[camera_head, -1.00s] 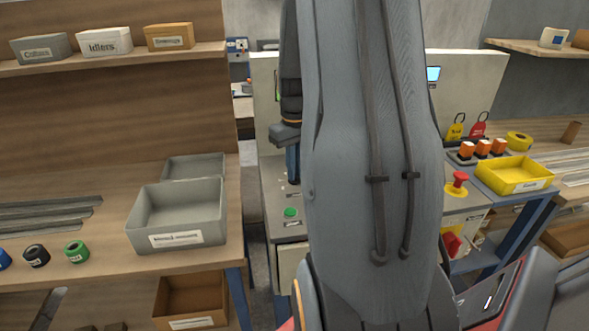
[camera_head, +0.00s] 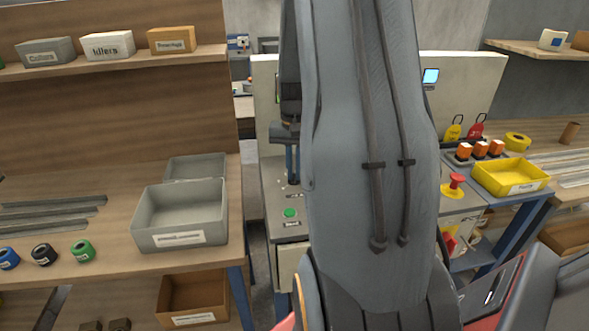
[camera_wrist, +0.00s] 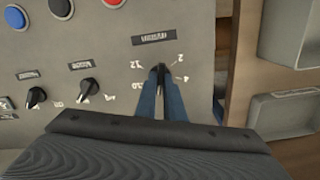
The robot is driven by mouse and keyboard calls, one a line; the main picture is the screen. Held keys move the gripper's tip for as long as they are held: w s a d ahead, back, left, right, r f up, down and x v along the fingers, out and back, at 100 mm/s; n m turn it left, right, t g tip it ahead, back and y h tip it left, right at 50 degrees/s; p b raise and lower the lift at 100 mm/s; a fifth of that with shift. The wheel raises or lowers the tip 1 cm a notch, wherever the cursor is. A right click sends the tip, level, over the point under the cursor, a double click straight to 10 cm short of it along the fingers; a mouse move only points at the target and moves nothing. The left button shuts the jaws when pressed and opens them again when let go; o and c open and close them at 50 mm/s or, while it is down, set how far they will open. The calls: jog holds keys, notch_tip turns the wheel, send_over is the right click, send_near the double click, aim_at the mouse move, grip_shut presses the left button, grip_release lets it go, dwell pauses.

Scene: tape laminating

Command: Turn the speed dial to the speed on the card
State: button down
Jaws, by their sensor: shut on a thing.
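The speed dial (camera_wrist: 161,67) is a small dark knob on the grey control panel (camera_wrist: 110,28), below a black label plate whose text is blurred. White numbers ring it, including 12 and 10 on the left and 2 and 4 on the right. My gripper (camera_wrist: 160,76) is shut on the dial, with its blue fingers on both sides of it. In the head view my gripper (camera_head: 292,178) points down at the panel top, and my arm hides much of the panel there. I cannot make out a speed card. The dial's pointer is mostly hidden by the fingers.
Two other black knobs, a near one (camera_wrist: 88,87) and a farther one (camera_wrist: 36,97), sit left of the dial. Blue (camera_wrist: 15,17), black and red buttons lie above. Grey bins (camera_wrist: 290,115) stand to the right. A green button (camera_head: 290,213) is at the panel's front.

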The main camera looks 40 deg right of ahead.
aim_at(294, 175)
jog(key=shift+r+m, duration=0.1)
jog(key=shift+m, duration=0.6)
jog(key=c, duration=1.9)
grip_release()
jog(key=shift+o, duration=0.2)
notch_tip(294, 175, up, 8)
jog(key=shift+f+b, duration=0.15)
jog(key=shift+b, duration=0.6)
